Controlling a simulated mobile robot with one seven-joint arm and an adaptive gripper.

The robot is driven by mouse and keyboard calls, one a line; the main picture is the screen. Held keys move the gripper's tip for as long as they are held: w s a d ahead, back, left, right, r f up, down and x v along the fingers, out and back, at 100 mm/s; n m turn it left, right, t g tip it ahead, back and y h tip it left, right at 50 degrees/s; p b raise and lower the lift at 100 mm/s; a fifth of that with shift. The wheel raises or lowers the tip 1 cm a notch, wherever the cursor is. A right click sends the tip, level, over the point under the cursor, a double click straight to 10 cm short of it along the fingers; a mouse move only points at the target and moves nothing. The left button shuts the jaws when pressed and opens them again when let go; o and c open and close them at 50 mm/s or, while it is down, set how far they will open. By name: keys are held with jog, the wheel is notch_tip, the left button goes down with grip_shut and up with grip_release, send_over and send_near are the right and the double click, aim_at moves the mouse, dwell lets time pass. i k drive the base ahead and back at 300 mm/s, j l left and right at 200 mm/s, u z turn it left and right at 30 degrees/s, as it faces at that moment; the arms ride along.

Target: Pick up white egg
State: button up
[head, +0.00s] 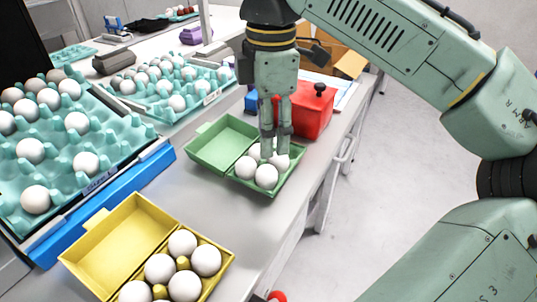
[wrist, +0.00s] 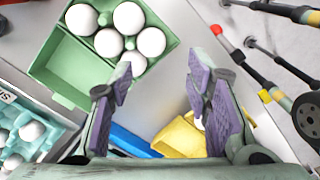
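Several white eggs (head: 266,176) sit in the open green carton (head: 218,149). The wrist view shows these eggs (wrist: 109,42) and the carton (wrist: 75,70) at upper left. My gripper (head: 276,152) points down over the carton in the head view and hides part of the eggs behind it. In the wrist view my gripper (wrist: 159,62) is open, with bare grey surface and part of a yellow carton (wrist: 178,138) showing between its purple pads. One egg (wrist: 132,62) appears close beside the left fingertip; I cannot tell whether they touch.
The yellow carton (head: 118,243) with several white eggs stands at the front. A large teal tray of eggs (head: 58,180) is at left, with another tray (head: 205,98) behind. A red box (head: 312,112) stands just behind the green carton. Bare table lies between the cartons.

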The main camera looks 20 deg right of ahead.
aim_at(87, 163)
jog(key=k+l, duration=0.35)
jog(key=l, duration=0.2)
jog(key=k+l, duration=0.35)
jog(key=l, duration=0.15)
